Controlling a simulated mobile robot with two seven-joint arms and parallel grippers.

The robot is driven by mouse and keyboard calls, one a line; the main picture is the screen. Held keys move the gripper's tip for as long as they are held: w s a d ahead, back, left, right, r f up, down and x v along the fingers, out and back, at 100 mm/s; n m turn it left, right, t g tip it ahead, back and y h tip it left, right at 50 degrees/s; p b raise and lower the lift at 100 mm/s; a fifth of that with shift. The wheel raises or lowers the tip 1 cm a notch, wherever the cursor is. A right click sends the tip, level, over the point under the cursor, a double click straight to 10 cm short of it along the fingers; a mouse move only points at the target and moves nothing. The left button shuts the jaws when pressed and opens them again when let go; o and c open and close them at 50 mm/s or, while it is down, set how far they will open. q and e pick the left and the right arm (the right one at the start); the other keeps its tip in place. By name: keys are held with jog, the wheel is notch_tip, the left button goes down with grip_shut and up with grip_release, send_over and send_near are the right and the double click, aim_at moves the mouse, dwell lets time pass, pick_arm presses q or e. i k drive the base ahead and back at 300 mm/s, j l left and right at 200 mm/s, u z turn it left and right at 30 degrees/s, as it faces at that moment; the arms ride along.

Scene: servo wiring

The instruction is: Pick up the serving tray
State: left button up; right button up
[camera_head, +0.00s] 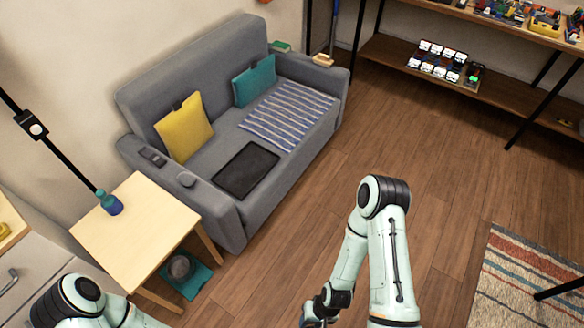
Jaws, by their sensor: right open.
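The serving tray appears to be the flat black rectangular tray (245,170) lying on the grey sofa's seat, near its front left. My right gripper (314,318) is at the bottom edge of the view, partly cut off and pointing down. It is open, over the wooden floor in front of the sofa and well apart from the tray. My left arm shows at the lower left, but its gripper is out of view.
The grey sofa (247,205) also holds a yellow cushion (184,128), a teal cushion (255,81) and a striped cloth (287,115). A light wooden side table (135,232) with a blue bottle (110,203) stands left. Open floor (420,150) lies right of the sofa.

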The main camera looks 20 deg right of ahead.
aim_at(242, 173)
jog(key=z, duration=0.25)
jog(key=i+u, duration=0.65)
jog(key=u, duration=0.2)
jog(key=i+l+u, duration=0.25)
jog(key=u, duration=0.15)
